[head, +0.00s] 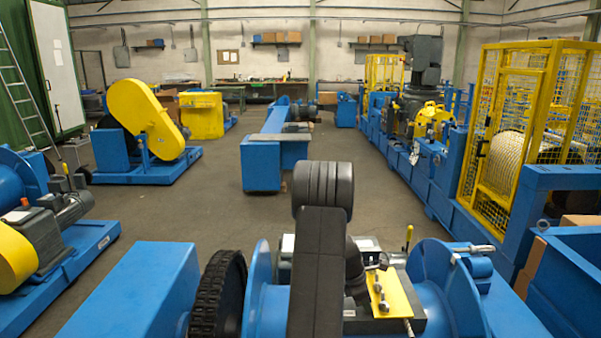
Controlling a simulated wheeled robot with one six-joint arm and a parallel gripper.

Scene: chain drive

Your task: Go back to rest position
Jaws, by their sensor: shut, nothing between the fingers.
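My dark grey arm rises from the bottom middle of the head view to a ribbed joint. Its far part drops behind that link, and I cannot make out my gripper or its fingers. Below the arm is a blue machine (265,310) with a black toothed chain wheel (217,298) on its left side. A yellow plate (391,296) with dark knobs lies on the machine, to the right of my arm. The part of the machine behind my arm is hidden.
A blue bench (262,165) stands ahead in the middle. A yellow-guarded machine (145,120) stands at the left, and a yellow cage (511,125) at the right. A green-handled lever is not visible; a yellow-handled lever (408,237) stands up. Grey floor (200,215) is clear between.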

